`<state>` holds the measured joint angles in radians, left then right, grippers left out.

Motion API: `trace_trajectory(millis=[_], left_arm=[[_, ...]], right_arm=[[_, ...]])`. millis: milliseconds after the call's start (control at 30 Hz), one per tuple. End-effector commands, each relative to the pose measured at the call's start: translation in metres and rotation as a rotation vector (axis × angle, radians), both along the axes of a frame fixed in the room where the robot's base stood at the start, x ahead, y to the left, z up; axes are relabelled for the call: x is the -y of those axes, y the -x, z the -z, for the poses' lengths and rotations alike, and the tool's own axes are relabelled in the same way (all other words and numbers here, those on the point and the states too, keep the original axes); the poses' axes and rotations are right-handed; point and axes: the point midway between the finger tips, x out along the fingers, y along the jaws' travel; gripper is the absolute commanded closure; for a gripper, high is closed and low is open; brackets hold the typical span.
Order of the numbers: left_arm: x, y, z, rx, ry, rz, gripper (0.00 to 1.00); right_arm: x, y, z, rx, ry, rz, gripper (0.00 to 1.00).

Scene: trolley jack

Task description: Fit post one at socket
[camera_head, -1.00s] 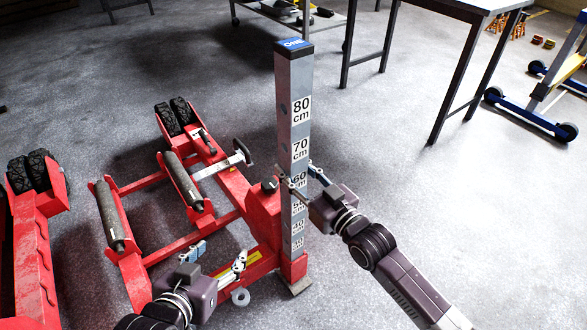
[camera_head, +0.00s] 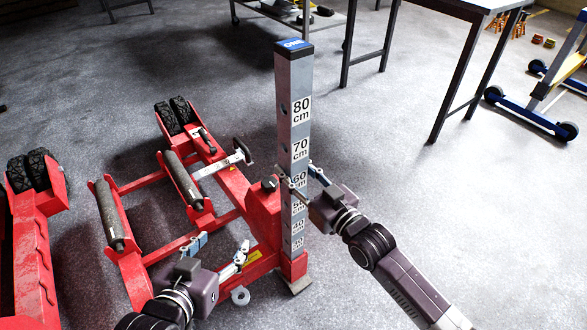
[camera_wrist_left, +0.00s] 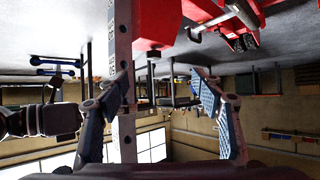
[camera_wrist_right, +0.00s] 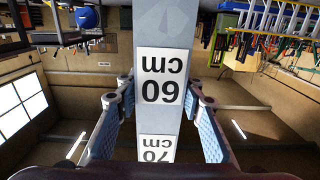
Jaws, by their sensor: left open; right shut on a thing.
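Post one (camera_head: 293,110) is a tall grey square post with a blue "ONE" cap and centimetre labels. It stands upright at the corner of the red trolley jack (camera_head: 232,185). Its lower end meets the red socket bracket (camera_head: 293,267); how deep it sits I cannot tell. My right gripper (camera_head: 301,177) is shut on post one near the 60 cm label, which the right wrist view (camera_wrist_right: 160,75) shows upside down between the fingers. My left gripper (camera_head: 220,246) is open and empty, left of the post above the jack's frame. The left wrist view shows the post (camera_wrist_left: 123,40) beside one finger.
Another red frame with black wheels (camera_head: 25,235) stands at the far left. A dark-legged table (camera_head: 465,70) and a blue-footed stand (camera_head: 530,112) are at the upper right. The grey floor on the right is clear. A small metal ring (camera_head: 240,296) shows near the jack's front.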

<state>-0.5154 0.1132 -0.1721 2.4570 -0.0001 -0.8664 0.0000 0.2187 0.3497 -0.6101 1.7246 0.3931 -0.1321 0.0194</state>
Motion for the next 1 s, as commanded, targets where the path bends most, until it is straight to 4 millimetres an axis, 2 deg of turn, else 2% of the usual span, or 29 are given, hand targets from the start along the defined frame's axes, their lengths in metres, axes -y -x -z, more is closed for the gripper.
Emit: trace_trajectory(millis=[33, 600, 633, 800, 967, 1000], left_arm=[[0.000, -0.001, -0.002, 0.005, 0.001, 0.000, 0.39], [0.003, -0.006, -0.010, 0.045, 0.010, 0.004, 0.39], [0.003, -0.007, -0.010, 0.046, 0.010, 0.004, 0.39], [0.003, -0.007, -0.010, 0.046, 0.010, 0.004, 0.39], [0.003, -0.007, -0.009, 0.045, 0.010, 0.004, 0.39], [0.003, -0.007, -0.008, 0.045, 0.009, 0.004, 0.39]], right_arm=[[-0.001, -0.002, -0.017, 0.032, -0.019, -0.001, 1.00], [-0.001, -0.002, -0.014, 0.032, -0.019, -0.001, 1.00], [-0.001, -0.002, -0.015, 0.032, -0.019, -0.001, 0.61], [-0.001, -0.001, -0.008, 0.019, -0.011, 0.000, 0.44], [-0.001, 0.000, -0.005, 0.015, -0.010, -0.001, 0.44], [0.000, 0.002, 0.013, -0.017, 0.010, 0.000, 0.44]])
